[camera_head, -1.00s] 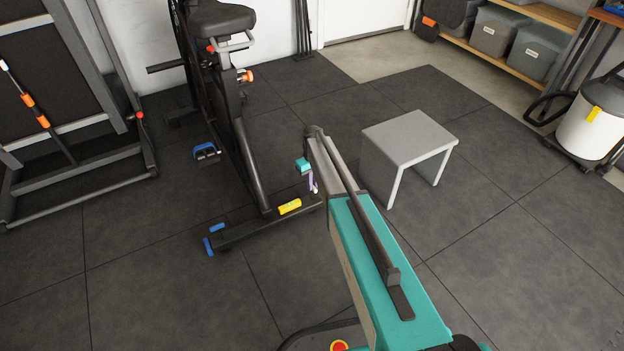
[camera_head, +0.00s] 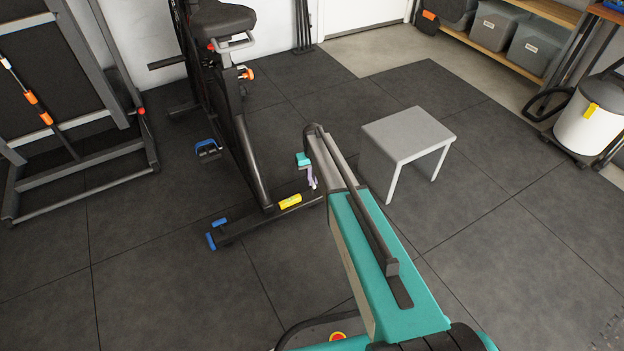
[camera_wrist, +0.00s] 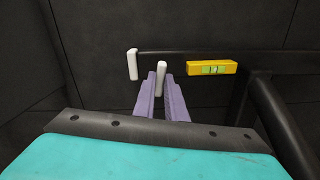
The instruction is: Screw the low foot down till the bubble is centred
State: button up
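A small yellow level (camera_head: 290,201) lies on the dark bottom bar of the exercise bike. It also shows in the wrist view (camera_wrist: 212,68), its green vial visible; the exact bubble position is too small to read. In the wrist view a white upright piece (camera_wrist: 132,65) sits at the bar's left end. A second white piece (camera_wrist: 161,78) shows between the two lilac fingers of my gripper (camera_wrist: 160,76), in front of the bar. Whether the fingers touch it cannot be told. In the head view my gripper (camera_head: 312,177) points down close to the bar's right end, which my arm partly hides.
The exercise bike (camera_head: 244,140) rises behind the bar, with blue end pieces (camera_head: 215,233) at the bar's left. A grey stool (camera_head: 410,133) stands right of my arm. Dark floor mats are clear in front. A rack (camera_head: 75,165) stands left; a vacuum (camera_head: 588,120) stands far right.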

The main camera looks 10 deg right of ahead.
jog(key=o, duration=0.4)
jog(key=shift+f, duration=0.1)
notch_tip(320, 180, up, 14)
jog(key=p, duration=0.3)
jog(key=shift+d+f+p, duration=0.1)
jog(key=shift+p, duration=0.25)
dwell(0.5)
